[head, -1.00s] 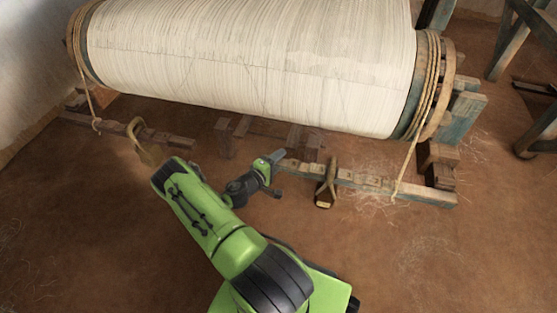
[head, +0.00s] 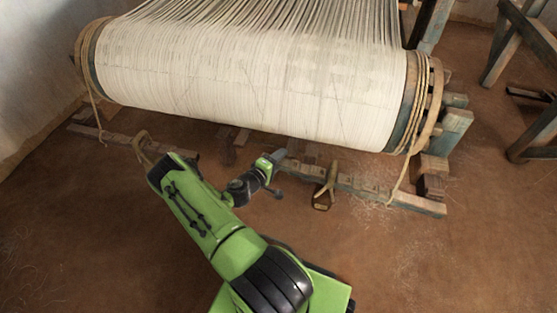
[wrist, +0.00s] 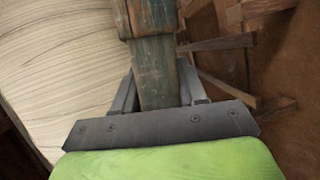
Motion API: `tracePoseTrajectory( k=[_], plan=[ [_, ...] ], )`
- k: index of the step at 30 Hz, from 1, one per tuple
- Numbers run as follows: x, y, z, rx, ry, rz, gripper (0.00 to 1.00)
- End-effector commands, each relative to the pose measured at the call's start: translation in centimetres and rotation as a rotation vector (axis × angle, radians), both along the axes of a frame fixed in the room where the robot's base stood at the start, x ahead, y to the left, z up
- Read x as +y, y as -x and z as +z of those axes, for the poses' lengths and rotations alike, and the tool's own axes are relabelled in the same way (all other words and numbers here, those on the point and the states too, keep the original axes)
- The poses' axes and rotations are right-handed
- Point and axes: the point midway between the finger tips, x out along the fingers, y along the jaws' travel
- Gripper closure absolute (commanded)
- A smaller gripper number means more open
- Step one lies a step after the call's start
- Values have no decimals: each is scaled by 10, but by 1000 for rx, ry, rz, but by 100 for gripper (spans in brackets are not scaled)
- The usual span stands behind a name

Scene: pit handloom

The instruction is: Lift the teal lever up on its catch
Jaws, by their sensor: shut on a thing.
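The teal lever, a worn teal-painted wooden bar (wrist: 153,75), runs up the middle of the wrist view toward a wider brown and teal block. My gripper (wrist: 158,88) is shut on it, with one grey finger on each side. In the head view my gripper (head: 271,163) is low in front of the cloth roll, at the inner end of a notched bar on the right. The jaws and held part are small there. I cannot pick out the catch for certain.
The cloth roll (head: 245,85) spans the space above my gripper. Another bar (head: 88,131) lies at left. The front floor (head: 420,270) is clear.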

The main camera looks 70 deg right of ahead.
Motion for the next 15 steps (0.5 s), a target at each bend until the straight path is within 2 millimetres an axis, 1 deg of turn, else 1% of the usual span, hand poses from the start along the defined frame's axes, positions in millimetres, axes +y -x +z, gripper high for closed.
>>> tracePoseTrajectory(
  k=[1,4,5,6,8,15],
  plan=[
    [2,0,-5,2,-11,1,100],
    [2,0,-6,2,-13,2,100],
    [2,0,-6,2,-14,2,54],
    [2,0,-6,2,-14,2,48],
    [2,0,-6,1,-13,2,39],
    [3,-1,-5,1,-11,2,38]
  ],
)
